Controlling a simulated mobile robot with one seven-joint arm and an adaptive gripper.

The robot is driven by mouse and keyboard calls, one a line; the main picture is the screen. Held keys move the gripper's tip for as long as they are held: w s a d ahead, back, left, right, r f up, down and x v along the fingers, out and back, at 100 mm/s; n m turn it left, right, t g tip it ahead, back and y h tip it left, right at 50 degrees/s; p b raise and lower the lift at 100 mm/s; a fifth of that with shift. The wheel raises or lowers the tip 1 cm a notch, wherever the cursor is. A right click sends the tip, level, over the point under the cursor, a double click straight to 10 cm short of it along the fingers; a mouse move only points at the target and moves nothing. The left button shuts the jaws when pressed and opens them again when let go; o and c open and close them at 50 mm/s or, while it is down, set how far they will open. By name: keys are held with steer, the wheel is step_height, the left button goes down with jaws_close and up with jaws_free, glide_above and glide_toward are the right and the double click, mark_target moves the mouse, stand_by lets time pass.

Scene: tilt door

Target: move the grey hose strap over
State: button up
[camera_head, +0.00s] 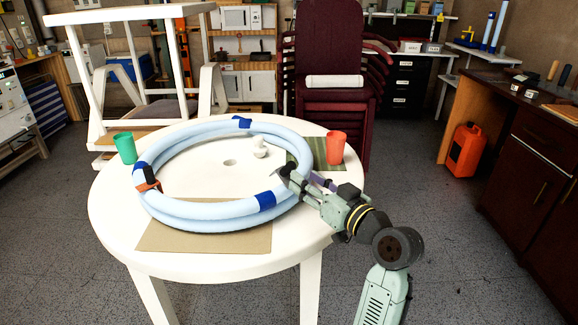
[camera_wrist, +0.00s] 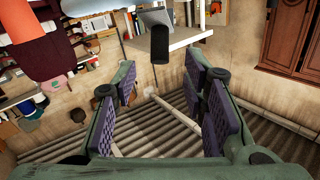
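A coil of light blue hose (camera_head: 205,218) with several dark blue bands lies on a round white table (camera_head: 115,225). A dark strap with an orange part (camera_head: 147,178) wraps the coil at its left side. My gripper (camera_head: 302,178) is at the right side of the coil, across the table from that strap. It is open, its purple-padded fingers wide apart and empty in the wrist view (camera_wrist: 165,95).
A green cup (camera_head: 125,147) stands left of the coil, a red cup (camera_head: 336,147) right of it. A small white object (camera_head: 260,147) stands inside the ring. A brown mat (camera_head: 205,238) lies under the front. Stacked maroon chairs (camera_head: 330,60) stand behind.

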mark_target(290, 167)
steer(key=p+x, duration=0.1)
steer(key=x, duration=0.6)
steer(key=shift+w+a, duration=0.2)
steer(key=shift+w, duration=0.05)
steer(key=shift+c, duration=0.3)
jaws_close()
steer(key=shift+d, duration=0.1)
